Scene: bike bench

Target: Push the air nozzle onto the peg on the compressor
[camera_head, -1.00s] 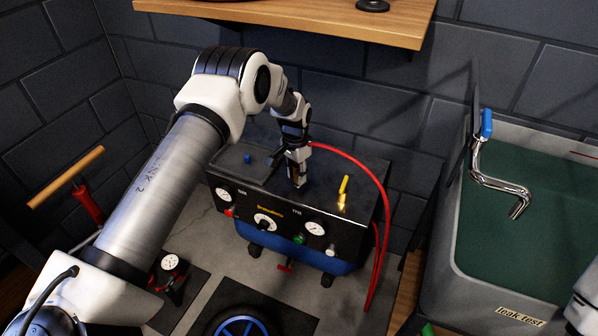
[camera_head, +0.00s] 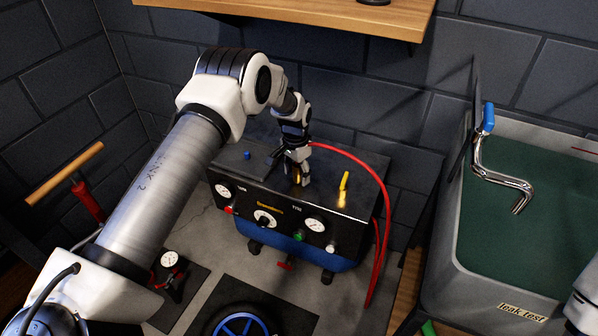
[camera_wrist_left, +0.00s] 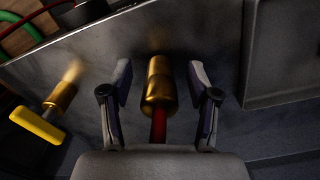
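The compressor (camera_head: 285,222) is a black box with gauges on its front and a blue tank beneath. My left gripper (camera_head: 299,180) points down at its top. In the left wrist view the gripper (camera_wrist_left: 160,88) is open, with a gap on each side of the brass air nozzle (camera_wrist_left: 158,85). The nozzle is between the fingers, its far end toward the compressor top, with a red hose end (camera_wrist_left: 158,126) on the near side. No peg shows; I cannot tell whether the nozzle covers it. My right gripper is not in view.
A brass valve with a yellow lever (camera_head: 344,183) stands right of the gripper on the compressor top. The red hose (camera_head: 384,200) arches over the right side. A grey sink (camera_head: 450,230) with a tap is at right, and a wooden shelf (camera_head: 300,18) hangs above.

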